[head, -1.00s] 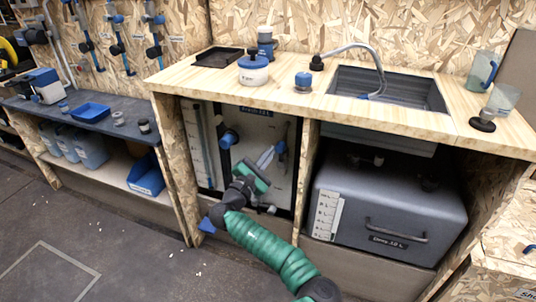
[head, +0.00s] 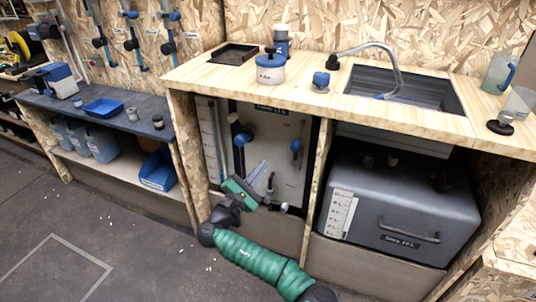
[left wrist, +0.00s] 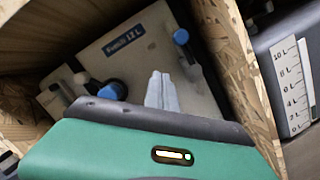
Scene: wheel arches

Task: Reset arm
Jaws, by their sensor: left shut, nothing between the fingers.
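My left gripper (head: 258,170) is in front of the left opening under the wooden counter. Its green arm comes up from the bottom of the head view. In the left wrist view its pale fingers (left wrist: 161,92) are together with nothing between them. Behind them is a light grey tank (head: 285,150) with a dark label and blue-handled valves; it also shows in the left wrist view (left wrist: 135,45). I cannot tell the exact gap between fingers and tank. My right gripper is in neither view.
The wooden counter (head: 225,80) carries a sink (head: 425,95) with a hose tap, a blue-lidded pot (head: 270,70) and a black tray (head: 233,53). A dark grey tank (head: 390,195) fills the right opening. A dark bench (head: 75,110) stands left.

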